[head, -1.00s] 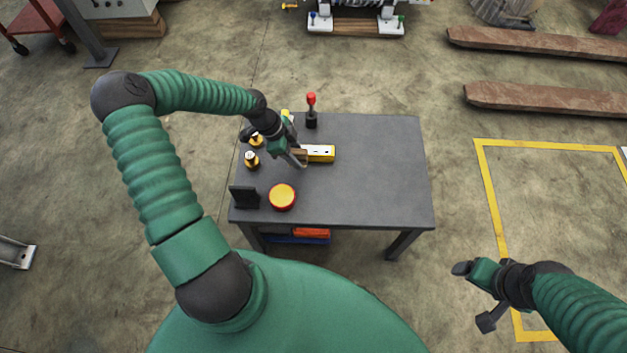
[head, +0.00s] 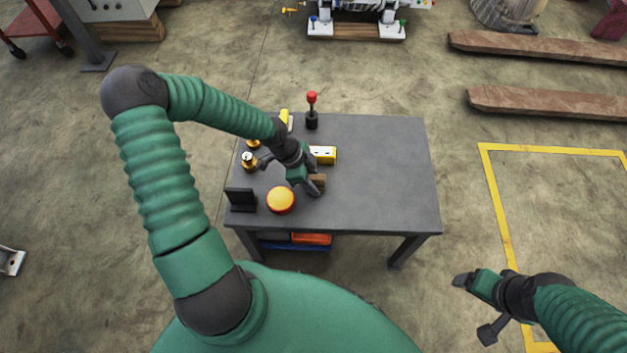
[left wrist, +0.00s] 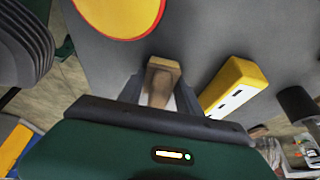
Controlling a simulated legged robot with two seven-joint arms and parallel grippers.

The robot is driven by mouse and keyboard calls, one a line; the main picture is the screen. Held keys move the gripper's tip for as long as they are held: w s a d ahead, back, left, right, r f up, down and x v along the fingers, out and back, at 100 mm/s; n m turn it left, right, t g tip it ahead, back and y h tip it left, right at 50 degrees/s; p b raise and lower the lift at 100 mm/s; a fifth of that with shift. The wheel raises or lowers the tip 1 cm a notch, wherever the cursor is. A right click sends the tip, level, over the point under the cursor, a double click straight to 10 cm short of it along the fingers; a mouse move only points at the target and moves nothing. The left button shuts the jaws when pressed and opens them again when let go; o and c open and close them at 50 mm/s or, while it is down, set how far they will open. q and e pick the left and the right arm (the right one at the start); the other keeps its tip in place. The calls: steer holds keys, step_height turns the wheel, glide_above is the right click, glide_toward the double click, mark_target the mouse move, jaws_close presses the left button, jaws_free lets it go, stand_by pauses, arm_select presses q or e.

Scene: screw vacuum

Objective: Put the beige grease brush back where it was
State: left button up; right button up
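The beige grease brush (head: 318,182) shows as a small brown-beige block at my left gripper (head: 316,186), over the left part of the table. In the left wrist view the brush (left wrist: 162,78) sits between the two fingers, which close on its sides. Its lower end is hidden behind the gripper body. A round tin (head: 281,200) with a yellow top and red rim stands left of and nearer than the gripper; it also shows in the left wrist view (left wrist: 118,14). My right gripper (head: 476,306) is open and empty, off the table to the right.
On the grey table (head: 385,175) a yellow block with dark slots (head: 323,154) lies just beyond the gripper. A black stand (head: 241,199), brass pieces (head: 248,161) and a red-topped black tool (head: 312,110) stand around. The table's right half is clear.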

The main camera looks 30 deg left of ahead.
arm_select(q)
steer(key=o, duration=0.4)
steer(key=p+v, duration=0.7)
steer(key=v, duration=0.5)
steer(key=s+d+r+n+y, duration=0.2)
steer(key=s+d+r+n, duration=0.1)
steer(key=d+r+n, duration=0.1)
steer(key=s+d+r+n+y, duration=0.2)
steer(key=s+d+r+n, duration=0.1)
steer(key=d+r+n, duration=0.2)
steer(key=d+n, duration=0.2)
steer(key=shift+s+d+n, duration=0.3)
steer(key=shift+d, duration=0.1)
steer(key=w+p+v, duration=0.2)
steer(key=p+v, duration=1)
steer(key=w+r+p+v, duration=0.1)
steer(key=w+p+v, duration=0.2)
steer(key=p+v, duration=0.9)
steer(key=shift+r, duration=0.35)
